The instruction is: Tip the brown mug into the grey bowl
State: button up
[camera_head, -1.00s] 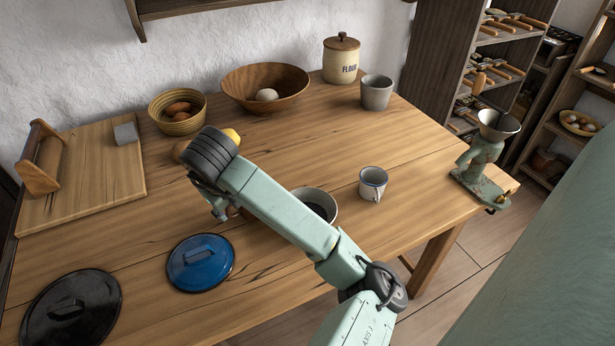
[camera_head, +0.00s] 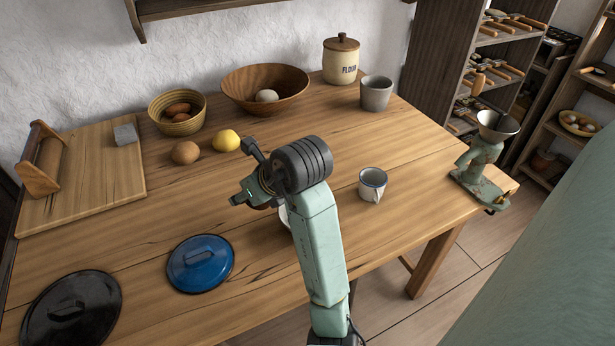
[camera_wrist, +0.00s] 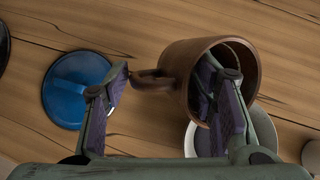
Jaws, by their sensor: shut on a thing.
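The brown mug (camera_wrist: 183,62) shows large in the wrist view, its open mouth facing the camera and its handle pointing left. My gripper (camera_wrist: 163,85) is shut on it, with one finger inside the mouth and the other outside by the handle. The grey bowl (camera_wrist: 190,139) is partly hidden behind the mug and finger, and the mug overlaps its upper edge in this view. In the head view, my gripper (camera_head: 254,190) is above the table middle. There my arm hides nearly all of the bowl (camera_head: 284,217), and the mug is not clearly visible.
A white enamel mug (camera_head: 372,185) stands right of my arm. A blue lid (camera_head: 200,263) and black lid (camera_head: 72,310) lie at front left. A lemon (camera_head: 227,140) and brown round item (camera_head: 186,152) lie behind my gripper.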

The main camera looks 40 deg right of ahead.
jog(key=shift+s+d+r+t+y, duration=0.5)
jog(key=shift+s+r+t, duration=0.15)
jog(key=shift+r+t, duration=0.2)
jog(key=shift+s+d+m+t+y, duration=0.2)
jog(key=shift+s+m+t+y, duration=0.1)
jog(key=shift+t, duration=0.15)
jog(key=shift+s+d+f+m+t+y, duration=0.25)
jog(key=shift+f+t+y, duration=0.1)
jog(key=shift+t, duration=0.35)
jog(key=shift+s+d+f+m+t+y, duration=0.1)
jog(key=shift+s+f+m+t+y, duration=0.2)
jog(key=shift+t, duration=0.4)
dwell(0.6)
jog(key=shift+s+d+r+t+y, duration=0.25)
jog(key=shift+r+t+y, duration=0.15)
jog(key=shift+t, duration=0.3)
dwell(0.4)
jog(key=shift+s+d+r+m+t+y, duration=0.15)
jog(key=shift+s+d+m+t+y, duration=0.15)
jog(key=shift+s+d+t, duration=0.5)
jog(key=shift+s+d+f+m+t+b, duration=0.2)
jog(key=shift+s+f+m+t+b, duration=0.35)
jog(key=shift+b, duration=0.9)
jog(key=shift+s+d+r+t+y+b, duration=0.15)
jog(key=shift+s+d+t+y+b, duration=0.15)
jog(key=shift+t+b, duration=0.55)
dwell(0.5)
